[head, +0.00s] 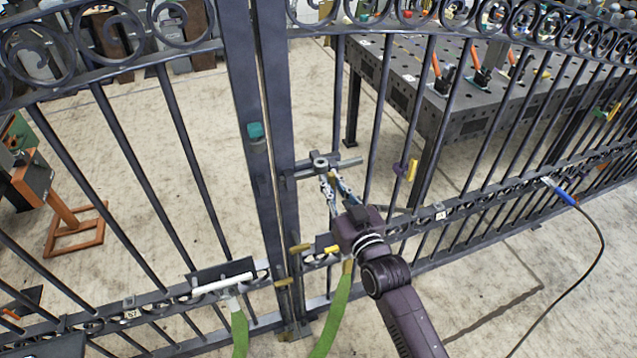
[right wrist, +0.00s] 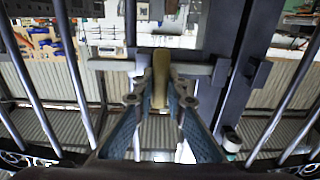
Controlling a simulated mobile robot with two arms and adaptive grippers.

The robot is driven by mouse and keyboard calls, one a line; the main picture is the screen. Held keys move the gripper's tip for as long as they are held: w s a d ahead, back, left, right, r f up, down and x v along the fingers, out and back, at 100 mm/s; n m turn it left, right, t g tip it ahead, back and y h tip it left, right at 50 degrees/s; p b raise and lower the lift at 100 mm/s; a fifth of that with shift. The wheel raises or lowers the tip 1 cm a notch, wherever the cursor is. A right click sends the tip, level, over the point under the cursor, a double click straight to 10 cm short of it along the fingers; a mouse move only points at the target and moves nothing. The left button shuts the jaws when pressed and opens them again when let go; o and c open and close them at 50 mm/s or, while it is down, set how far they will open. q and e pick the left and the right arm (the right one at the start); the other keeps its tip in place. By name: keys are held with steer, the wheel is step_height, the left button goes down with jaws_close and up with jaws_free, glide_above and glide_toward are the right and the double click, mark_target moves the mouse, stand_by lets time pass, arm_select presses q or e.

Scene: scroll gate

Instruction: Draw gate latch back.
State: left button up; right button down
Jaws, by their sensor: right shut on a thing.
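The dark metal gate (head: 246,100) fills the head view, its two leaves meeting at upright posts left of centre. The grey gate latch (head: 349,162) is a horizontal bar on the right leaf beside the meeting posts. In the right wrist view the latch bar (right wrist: 196,70) runs across, with a tan handle (right wrist: 160,72) standing out from it. My right gripper (head: 327,178) is at the latch, and its blue-grey fingers (right wrist: 159,100) are shut on the handle from both sides. The fingers partly hide the latch. My left gripper is not in view.
A dark perforated table (head: 400,85) with orange-handled clamps stands behind the gate at right. A teal block (head: 255,131) is on the left post. Green straps (head: 337,310) hang from the lower rail. A blue-handled tool (head: 563,194) with a cable is at right.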

steer(key=shift+d, duration=0.2)
steer(key=shift+w, duration=0.1)
steer(key=c, duration=1.9)
jaws_free()
steer(key=shift+d, duration=0.2)
steer(key=shift+c, duration=0.2)
steer(key=shift+a, duration=0.1)
steer(key=shift+s+f, duration=0.1)
steer(key=shift+s, duration=0.25)
steer(key=v, duration=1.1)
steer(key=shift+s, duration=0.15)
